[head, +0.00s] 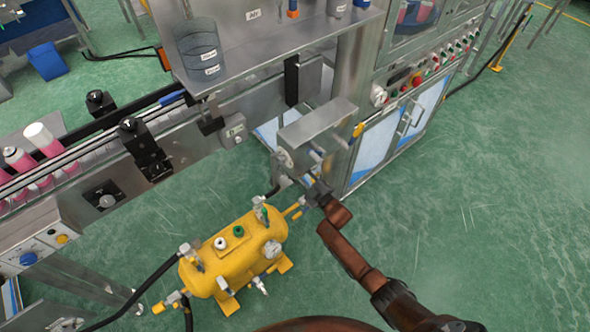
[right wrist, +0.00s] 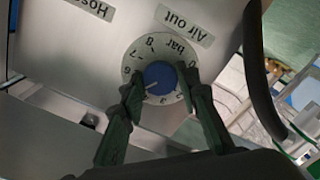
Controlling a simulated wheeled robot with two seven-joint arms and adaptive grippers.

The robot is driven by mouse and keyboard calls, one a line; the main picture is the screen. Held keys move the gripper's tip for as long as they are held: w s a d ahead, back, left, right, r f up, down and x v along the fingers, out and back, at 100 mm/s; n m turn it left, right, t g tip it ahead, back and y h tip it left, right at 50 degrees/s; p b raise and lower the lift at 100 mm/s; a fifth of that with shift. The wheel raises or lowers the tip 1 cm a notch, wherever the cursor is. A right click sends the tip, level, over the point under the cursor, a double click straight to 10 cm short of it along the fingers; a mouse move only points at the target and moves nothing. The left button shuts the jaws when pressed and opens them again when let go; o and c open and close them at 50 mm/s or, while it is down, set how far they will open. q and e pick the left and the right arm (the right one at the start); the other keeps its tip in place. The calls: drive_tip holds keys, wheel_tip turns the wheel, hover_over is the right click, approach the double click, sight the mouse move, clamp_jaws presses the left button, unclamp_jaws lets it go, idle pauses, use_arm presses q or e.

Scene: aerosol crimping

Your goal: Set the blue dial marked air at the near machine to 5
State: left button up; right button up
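The blue dial (right wrist: 159,77) sits on a round white scale (right wrist: 150,43) with black numbers, upside down in the right wrist view. A label reading "Air out" (right wrist: 188,24) is beside it. A white mark on the dial points to the lower left, below the 6; the left finger hides the number there. My right gripper (right wrist: 161,82) has one finger on each side of the dial, with visible gaps, so it looks open. In the head view my right gripper (head: 314,188) is by the metal box (head: 314,124); I cannot make out the dial there. My left gripper is not in view.
A yellow tank (head: 232,258) with valves and hoses stands on the floor below. A conveyor with pink cans (head: 42,139) and a control box with another blue knob (head: 28,258) are at left. The green floor at right is free.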

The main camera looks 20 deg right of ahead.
drive_tip(key=o, duration=0.4)
drive_tip(key=shift+d, duration=0.1)
drive_tip(key=shift+o, duration=0.2)
drive_tip(key=v, duration=1.2)
